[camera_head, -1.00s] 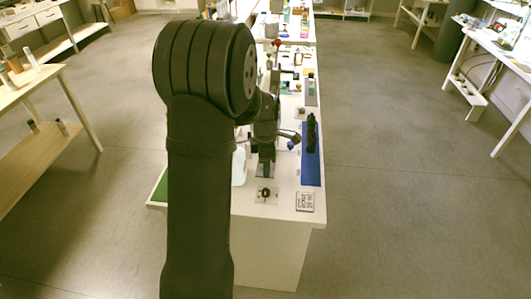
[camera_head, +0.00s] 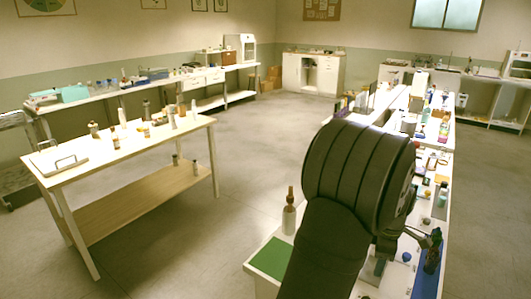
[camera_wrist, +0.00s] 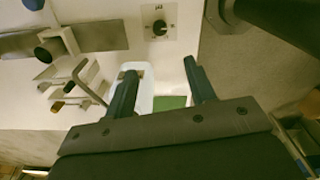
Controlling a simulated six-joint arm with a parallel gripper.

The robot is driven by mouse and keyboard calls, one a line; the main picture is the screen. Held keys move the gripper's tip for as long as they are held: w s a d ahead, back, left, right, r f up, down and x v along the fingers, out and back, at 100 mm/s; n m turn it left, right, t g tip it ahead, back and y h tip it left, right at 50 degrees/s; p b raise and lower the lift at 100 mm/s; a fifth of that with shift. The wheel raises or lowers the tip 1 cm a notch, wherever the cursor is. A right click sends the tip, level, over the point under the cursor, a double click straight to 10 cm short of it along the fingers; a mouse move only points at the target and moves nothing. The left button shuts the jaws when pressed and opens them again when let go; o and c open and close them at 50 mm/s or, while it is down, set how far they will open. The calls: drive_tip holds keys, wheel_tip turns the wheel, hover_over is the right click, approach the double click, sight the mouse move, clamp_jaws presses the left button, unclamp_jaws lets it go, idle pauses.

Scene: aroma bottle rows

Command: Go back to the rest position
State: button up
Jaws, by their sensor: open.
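My gripper (camera_wrist: 160,66) is open in the wrist view, its two dark fingers spread over the white bench. Nothing is clasped between them; a white object (camera_wrist: 146,100) with a brown part shows beyond, partly hidden by the left finger. My dark arm fills the lower right middle of the head view and hides much of the near bench, and the gripper is hard to make out there. A bottle with a brown top (camera_head: 289,220) stands upright left of my arm, near a green mat (camera_head: 268,258).
The wrist view shows a black knob on a plate (camera_wrist: 159,28) and a metal stand (camera_wrist: 78,85) left of the fingers. Several bottles crowd the bench right of my arm, with a blue mat (camera_head: 428,284). A side table (camera_head: 130,158) stands left across open floor.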

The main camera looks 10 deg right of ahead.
sight(367, 296)
wheel_tip(367, 296, down, 17)
drive_tip(key=shift+f, duration=0.2)
idle(0.4)
drive_tip(key=shift+r, duration=0.1)
